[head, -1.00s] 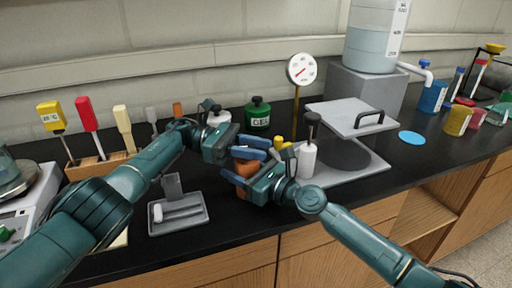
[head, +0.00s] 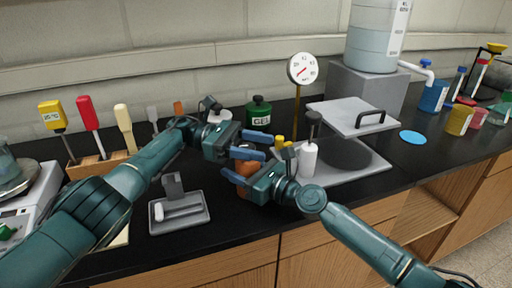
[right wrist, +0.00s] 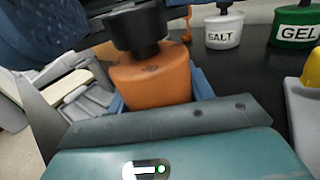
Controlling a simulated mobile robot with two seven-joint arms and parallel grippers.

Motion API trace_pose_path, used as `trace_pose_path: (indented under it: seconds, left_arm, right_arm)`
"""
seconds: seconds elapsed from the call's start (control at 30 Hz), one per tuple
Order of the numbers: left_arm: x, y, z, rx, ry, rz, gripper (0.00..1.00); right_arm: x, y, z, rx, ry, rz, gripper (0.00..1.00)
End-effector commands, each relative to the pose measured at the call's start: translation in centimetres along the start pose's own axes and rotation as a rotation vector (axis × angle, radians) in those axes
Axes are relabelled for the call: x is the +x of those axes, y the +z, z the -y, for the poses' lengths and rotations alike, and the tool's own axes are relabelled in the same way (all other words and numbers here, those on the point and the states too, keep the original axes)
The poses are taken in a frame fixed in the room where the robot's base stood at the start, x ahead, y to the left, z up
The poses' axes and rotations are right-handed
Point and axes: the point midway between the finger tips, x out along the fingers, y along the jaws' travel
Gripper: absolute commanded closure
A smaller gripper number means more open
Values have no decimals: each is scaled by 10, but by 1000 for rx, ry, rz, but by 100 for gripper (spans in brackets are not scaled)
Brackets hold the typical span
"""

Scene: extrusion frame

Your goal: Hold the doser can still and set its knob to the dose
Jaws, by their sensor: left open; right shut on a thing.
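The doser can is orange with a black knob on top. In the right wrist view its body (right wrist: 152,82) stands between my right gripper's blue fingers, and dark marks show around its top by the knob (right wrist: 137,28). In the head view the can (head: 245,187) is mostly hidden by my right gripper (head: 233,164), which is shut on its body. My left gripper (head: 266,144) is open, its fingers spread above and beside the can. It holds nothing that I can see. The knob's setting is too small to read.
A green GEL jar (head: 259,115) and a white SALT jar (right wrist: 224,32) stand behind. A dial gauge (head: 302,69) rises at the back. A white bottle (head: 308,160) stands close right. A grey tray (head: 180,225) lies to the left.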

Motion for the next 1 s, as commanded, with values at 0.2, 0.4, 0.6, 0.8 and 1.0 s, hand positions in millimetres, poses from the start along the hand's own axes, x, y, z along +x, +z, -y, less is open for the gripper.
trace_pose_path:
  seconds: [0.2,0.4,0.6,0.8,1.0]
  left_arm:
    - [-1,25,1,4,0,0,47]
    - [-1,67,0,3,2,-2,47]
    - [-1,91,0,0,2,-1,47]
    - [-1,96,0,-2,2,0,47]
    - [-1,96,0,-3,2,-1,47]
  right_arm:
    - [0,0,1,0,-2,-1,75]
    - [0,0,1,0,-2,-1,75]
    - [0,0,1,0,-2,-1,75]
    - [0,0,1,0,-2,-1,75]
    - [0,0,1,0,-2,-1,75]
